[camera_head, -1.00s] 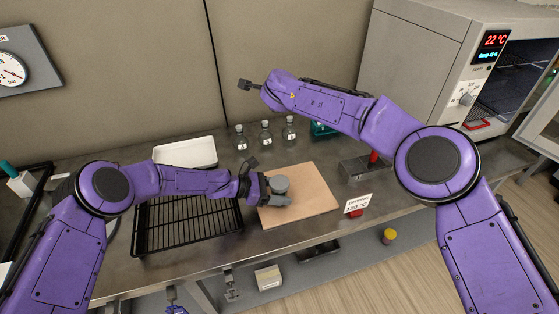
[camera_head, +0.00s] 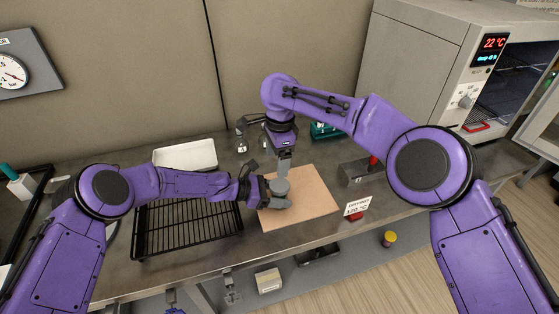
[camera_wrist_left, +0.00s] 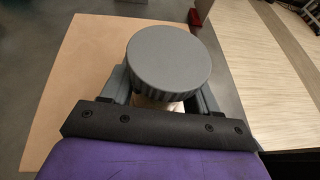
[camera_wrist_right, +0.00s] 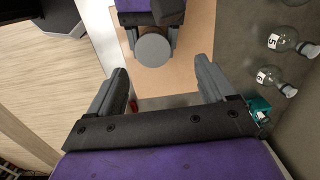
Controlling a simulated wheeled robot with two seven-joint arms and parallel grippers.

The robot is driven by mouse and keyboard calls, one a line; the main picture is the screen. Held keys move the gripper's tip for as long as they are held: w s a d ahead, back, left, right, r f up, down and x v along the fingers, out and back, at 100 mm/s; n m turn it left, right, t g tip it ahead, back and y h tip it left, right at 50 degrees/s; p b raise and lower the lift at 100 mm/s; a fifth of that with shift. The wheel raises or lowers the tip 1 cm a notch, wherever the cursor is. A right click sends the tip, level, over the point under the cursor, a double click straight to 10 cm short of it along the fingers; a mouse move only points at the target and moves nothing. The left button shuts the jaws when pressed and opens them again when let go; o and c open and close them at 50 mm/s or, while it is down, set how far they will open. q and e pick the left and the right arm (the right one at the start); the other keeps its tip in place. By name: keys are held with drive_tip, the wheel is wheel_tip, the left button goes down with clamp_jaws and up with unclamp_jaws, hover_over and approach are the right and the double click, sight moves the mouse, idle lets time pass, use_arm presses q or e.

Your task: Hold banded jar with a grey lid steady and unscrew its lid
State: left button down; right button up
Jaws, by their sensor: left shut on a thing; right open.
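The banded jar's round grey lid (camera_wrist_left: 168,62) fills the middle of the left wrist view. Only a pale strip of the jar body (camera_wrist_left: 158,104) shows below the lid, so its bands are hidden. My left gripper (camera_head: 277,196) is shut on the jar from the left, over the tan board (camera_head: 310,200). My right gripper (camera_wrist_right: 160,85) is open and empty, pointing down. In the head view it is just above and behind the lid (camera_head: 280,186). In the right wrist view the lid (camera_wrist_right: 153,50) lies beyond the fingertips, between and apart from them.
A black wire rack (camera_head: 185,228) and a white tray (camera_head: 186,155) are left of the board. Numbered flasks (camera_wrist_right: 283,40) stand behind it. A grey block with a red part (camera_head: 357,172) and a sign (camera_head: 357,205) are at the right.

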sight(279, 185)
drive_tip(key=shift+s+d+f+h, duration=0.25)
drive_tip(key=shift+f+h, duration=0.05)
drive_tip(key=shift+s+f, duration=0.1)
drive_tip(key=shift+f, duration=0.25)
wheel_tip(279, 185, down, 7)
drive_tip(key=shift+f, duration=0.15)
drive_tip(key=c, duration=1.1)
drive_tip(key=n, duration=0.6)
drive_tip(key=o, duration=1.2)
